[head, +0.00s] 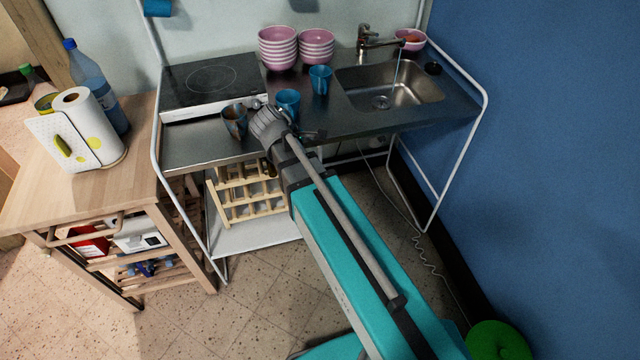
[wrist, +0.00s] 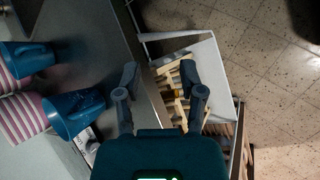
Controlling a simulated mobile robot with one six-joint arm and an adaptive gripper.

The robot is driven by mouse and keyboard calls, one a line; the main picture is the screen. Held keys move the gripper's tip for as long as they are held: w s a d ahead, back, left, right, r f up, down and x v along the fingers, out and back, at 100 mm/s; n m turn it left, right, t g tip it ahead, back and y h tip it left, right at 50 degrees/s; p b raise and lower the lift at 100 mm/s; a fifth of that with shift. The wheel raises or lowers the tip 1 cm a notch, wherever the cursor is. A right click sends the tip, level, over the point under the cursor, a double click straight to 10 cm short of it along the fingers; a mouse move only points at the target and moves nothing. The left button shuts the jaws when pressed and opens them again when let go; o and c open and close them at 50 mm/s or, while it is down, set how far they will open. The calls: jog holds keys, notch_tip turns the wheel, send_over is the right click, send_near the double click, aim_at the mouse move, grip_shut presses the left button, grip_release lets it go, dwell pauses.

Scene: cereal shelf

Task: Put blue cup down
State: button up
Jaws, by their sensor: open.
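A blue cup (head: 288,99) stands upright on the steel counter (head: 205,150), just beyond my gripper (head: 283,119). A second blue cup (head: 320,78) stands behind it to the right, near the sink. The wrist view shows two blue cups at its left, the larger one (wrist: 76,112) low and the other (wrist: 25,57) above it. My gripper (wrist: 159,74) is open there, with nothing between its fingers. The fingers are at the counter's front edge, apart from both cups. The head view partly hides the fingers behind my wrist.
A grey-brown cup (head: 235,121) stands left of my gripper. Stacked pink bowls (head: 278,48) stand at the back, left of the sink (head: 385,90). A cooktop (head: 208,80) is at back left. A wooden bottle rack (head: 245,190) sits below. The counter's front left is clear.

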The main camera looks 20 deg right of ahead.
jog(key=s+f+m+g+y, duration=0.3)
jog(key=s+m+y, duration=0.3)
jog(key=s+m, duration=0.6)
jog(key=shift+d+f+y, duration=0.3)
jog(key=shift+f, duration=0.1)
jog(key=shift+r+p, duration=0.35)
jog(key=shift+c, duration=0.4)
jog(key=shift+d, duration=0.1)
